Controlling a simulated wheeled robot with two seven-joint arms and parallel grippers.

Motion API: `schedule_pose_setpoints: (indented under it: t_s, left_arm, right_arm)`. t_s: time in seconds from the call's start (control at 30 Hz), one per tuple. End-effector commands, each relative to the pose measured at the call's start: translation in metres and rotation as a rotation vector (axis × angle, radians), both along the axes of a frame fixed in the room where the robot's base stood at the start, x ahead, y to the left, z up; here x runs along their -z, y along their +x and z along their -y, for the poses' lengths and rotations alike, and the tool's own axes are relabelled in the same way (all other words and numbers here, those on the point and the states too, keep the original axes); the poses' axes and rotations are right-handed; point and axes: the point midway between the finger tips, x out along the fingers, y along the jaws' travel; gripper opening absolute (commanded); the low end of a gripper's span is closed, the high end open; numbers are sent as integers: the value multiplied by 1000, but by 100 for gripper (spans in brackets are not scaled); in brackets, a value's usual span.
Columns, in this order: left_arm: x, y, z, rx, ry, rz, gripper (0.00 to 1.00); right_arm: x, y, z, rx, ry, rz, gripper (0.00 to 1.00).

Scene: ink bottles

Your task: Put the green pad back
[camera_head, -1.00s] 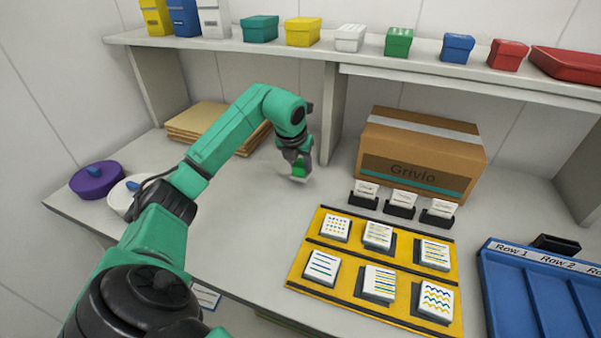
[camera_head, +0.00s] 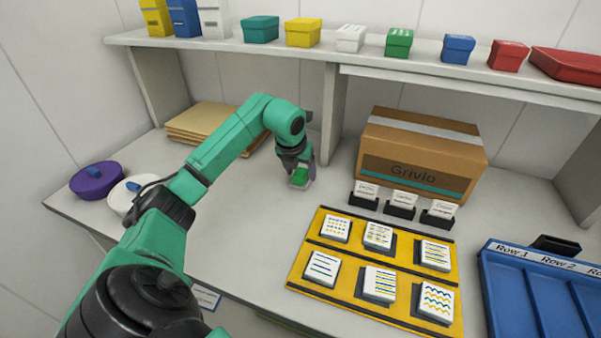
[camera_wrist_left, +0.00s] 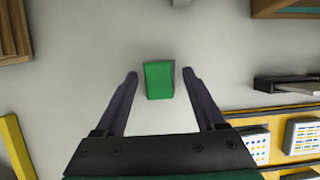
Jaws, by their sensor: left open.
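The green pad (camera_head: 300,175) is a small green block on the grey tabletop, left of the cardboard box. In the left wrist view, the green pad (camera_wrist_left: 159,80) lies between the fingertips with a gap on both sides. My left gripper (camera_head: 300,180) is open and points down at the pad; it also shows in the left wrist view (camera_wrist_left: 160,76), its two dark fingers apart. How high the fingertips are above the table I cannot tell. My right gripper is not in view.
A cardboard box (camera_head: 420,151) stands at the back, with several card holders (camera_head: 403,205) before it. A yellow tray (camera_head: 318,275) holds several white printed blocks. A blue tray (camera_head: 522,300) is at right. Purple (camera_head: 97,180) and white (camera_head: 125,193) round items stand left.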

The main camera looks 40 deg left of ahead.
Motion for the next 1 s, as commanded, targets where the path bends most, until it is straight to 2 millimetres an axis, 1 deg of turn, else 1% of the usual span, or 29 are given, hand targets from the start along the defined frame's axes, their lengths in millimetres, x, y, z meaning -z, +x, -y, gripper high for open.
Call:
schedule_pose_setpoints:
  t_s: [0.1, 0.3, 0.4, 0.53, 1.0]
  left_arm:
    - [-25, -9, 2, 0, 6, 4, 72]
    - [-77, -30, 9, -1, 5, 5, 72]
    - [-95, -36, 13, 1, 3, 3, 72]
    - [-104, -41, 14, -1, 2, 0, 72]
    - [-104, -41, 14, -1, 2, -1, 72]
  right_arm:
    - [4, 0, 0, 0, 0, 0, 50]
    - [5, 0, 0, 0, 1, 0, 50]
    - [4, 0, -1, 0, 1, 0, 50]
    - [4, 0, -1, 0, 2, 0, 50]
    - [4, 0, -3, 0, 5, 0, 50]
